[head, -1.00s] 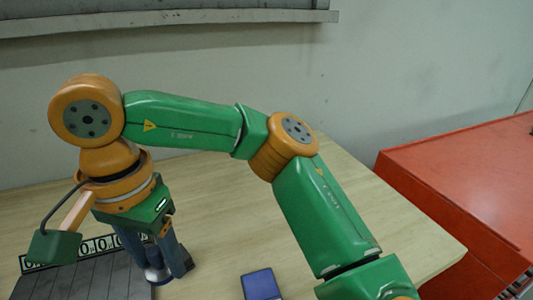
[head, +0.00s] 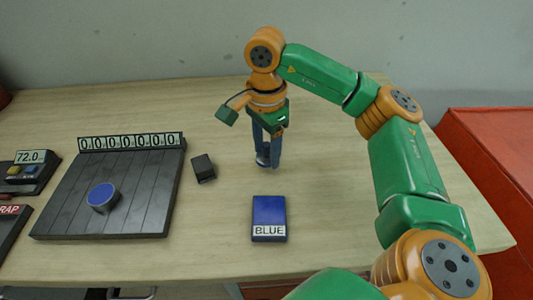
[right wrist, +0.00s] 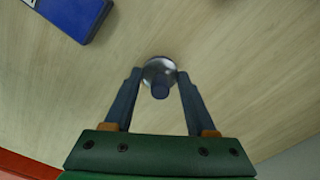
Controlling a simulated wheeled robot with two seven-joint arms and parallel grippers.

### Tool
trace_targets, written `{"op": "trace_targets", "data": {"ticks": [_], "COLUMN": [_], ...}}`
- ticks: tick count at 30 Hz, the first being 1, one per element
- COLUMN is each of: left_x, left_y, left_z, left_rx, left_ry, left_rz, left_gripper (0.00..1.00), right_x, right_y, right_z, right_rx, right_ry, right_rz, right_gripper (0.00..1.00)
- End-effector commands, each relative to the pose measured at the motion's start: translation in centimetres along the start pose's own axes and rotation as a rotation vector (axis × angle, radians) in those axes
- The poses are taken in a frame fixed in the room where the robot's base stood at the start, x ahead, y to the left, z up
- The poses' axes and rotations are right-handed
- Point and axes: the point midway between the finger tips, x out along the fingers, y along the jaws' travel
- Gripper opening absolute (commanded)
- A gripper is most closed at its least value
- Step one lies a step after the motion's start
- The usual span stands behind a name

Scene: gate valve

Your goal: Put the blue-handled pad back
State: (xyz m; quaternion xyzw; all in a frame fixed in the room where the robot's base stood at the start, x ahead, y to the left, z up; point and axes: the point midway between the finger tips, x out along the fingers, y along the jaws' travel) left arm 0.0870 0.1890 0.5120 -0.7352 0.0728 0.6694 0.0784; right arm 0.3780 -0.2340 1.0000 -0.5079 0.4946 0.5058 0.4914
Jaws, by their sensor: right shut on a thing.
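My right gripper (head: 264,160) is shut on the blue-handled pad (head: 262,158), above or at the table behind the block marked BLUE. The right wrist view shows the pad's round, shiny grey head and dark blue handle (right wrist: 160,88) between the two fingertips (right wrist: 158,80). The fingers partly hide the pad in the head view. I cannot tell whether it touches the table. The blue-topped block labelled BLUE (head: 268,212) lies in front of the gripper, and its corner shows in the right wrist view (right wrist: 78,14). My left gripper is not in view.
A dark slatted board (head: 140,175) with a row of zeros carries a round blue-topped puck (head: 102,197). A small black block (head: 203,168) stands right of it. A 72.0 display box (head: 30,168) is at far left. A red cabinet (head: 490,165) stands at right.

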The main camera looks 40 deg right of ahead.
Motion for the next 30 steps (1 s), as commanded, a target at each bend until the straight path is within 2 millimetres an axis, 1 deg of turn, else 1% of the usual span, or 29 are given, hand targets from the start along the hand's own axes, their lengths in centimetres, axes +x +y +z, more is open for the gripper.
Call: {"op": "trace_targets", "data": {"ticks": [1, 4, 10, 13, 14, 15, 16, 17, 25, 27, 29, 30], "left_x": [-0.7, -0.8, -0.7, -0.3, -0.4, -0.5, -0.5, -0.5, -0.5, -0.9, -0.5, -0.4], "left_y": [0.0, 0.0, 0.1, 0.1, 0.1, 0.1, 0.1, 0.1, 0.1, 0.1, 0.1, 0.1], "left_z": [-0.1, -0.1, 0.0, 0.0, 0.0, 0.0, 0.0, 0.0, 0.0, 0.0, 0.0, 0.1], "left_rx": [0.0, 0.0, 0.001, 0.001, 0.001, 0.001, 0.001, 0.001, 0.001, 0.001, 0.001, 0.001], "left_ry": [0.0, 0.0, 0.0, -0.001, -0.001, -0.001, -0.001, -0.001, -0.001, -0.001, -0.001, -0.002], "left_rz": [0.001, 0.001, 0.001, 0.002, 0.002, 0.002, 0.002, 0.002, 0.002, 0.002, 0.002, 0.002], "left_gripper": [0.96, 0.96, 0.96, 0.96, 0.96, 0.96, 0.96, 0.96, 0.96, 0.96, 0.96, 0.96], "right_x": [0.4, 1.4, 1.5, 1.9, 1.9, 1.8, 1.8, 1.8, 1.7, 1.2, 0.7, -0.1], "right_y": [0.1, 0.1, 0.0, 0.0, 0.0, 0.0, 0.0, 0.0, 0.0, 0.0, -0.1, -0.1], "right_z": [-0.1, 0.0, 0.1, 0.1, 0.1, 0.1, 0.1, 0.1, 0.1, 0.1, 0.1, 0.1], "right_rx": [0.001, -0.001, 0.0, 0.0, 0.0, 0.0, 0.0, 0.0, 0.0, 0.0, 0.001, 0.001], "right_ry": [0.002, 0.0, -0.001, -0.001, 0.0, 0.0, 0.0, 0.0, 0.0, 0.0, -0.001, -0.001], "right_rz": [0.003, 0.0, -0.002, -0.001, -0.001, -0.001, -0.001, -0.001, -0.001, -0.002, -0.004, -0.006], "right_gripper": [0.12, 0.12, 0.12, 0.12, 0.62, 0.73, 0.81, 0.86, 0.86, 0.86, 0.86, 0.86]}}
